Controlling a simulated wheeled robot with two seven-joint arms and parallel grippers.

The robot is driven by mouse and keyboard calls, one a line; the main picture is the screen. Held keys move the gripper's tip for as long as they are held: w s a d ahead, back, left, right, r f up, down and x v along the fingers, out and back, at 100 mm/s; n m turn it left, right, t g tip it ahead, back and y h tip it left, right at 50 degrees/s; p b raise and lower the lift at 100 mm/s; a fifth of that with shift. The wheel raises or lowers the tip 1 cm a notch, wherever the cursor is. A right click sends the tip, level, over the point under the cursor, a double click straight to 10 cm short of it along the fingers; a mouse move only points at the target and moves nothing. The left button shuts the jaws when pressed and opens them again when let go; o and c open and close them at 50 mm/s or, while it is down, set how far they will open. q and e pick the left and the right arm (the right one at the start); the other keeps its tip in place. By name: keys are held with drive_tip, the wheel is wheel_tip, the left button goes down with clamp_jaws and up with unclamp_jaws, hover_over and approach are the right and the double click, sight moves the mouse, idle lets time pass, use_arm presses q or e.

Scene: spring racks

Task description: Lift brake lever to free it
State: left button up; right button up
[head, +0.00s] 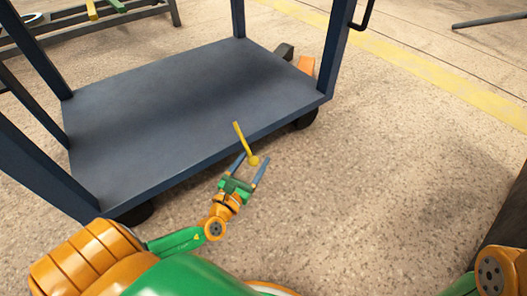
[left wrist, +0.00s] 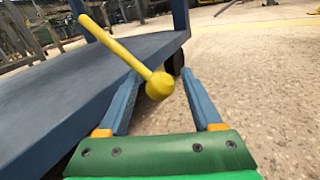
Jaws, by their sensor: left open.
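The brake lever (head: 243,139) is a thin yellow bar with a round yellow knob, by the near lower edge of the blue cart (head: 180,100). My left gripper (head: 256,157) is open, with its blue fingers on either side of the knob end. In the left wrist view, the lever (left wrist: 122,50) slants from upper left down to its knob (left wrist: 160,85), which lies between the two spread fingers. I cannot tell whether a finger touches it. The lever's mounting on the cart is not clear. My right gripper is out of view.
The cart's flat deck is empty, with upright posts at its corners and dark wheels (head: 305,120) below. An orange and dark object (head: 305,65) shows behind the cart. A rack (head: 70,20) stands at the back left.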

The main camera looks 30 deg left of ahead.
use_arm(q)
drive_tip(key=shift+w+a, duration=0.15)
drive_tip(key=shift+w, duration=1.3)
clamp_jaws()
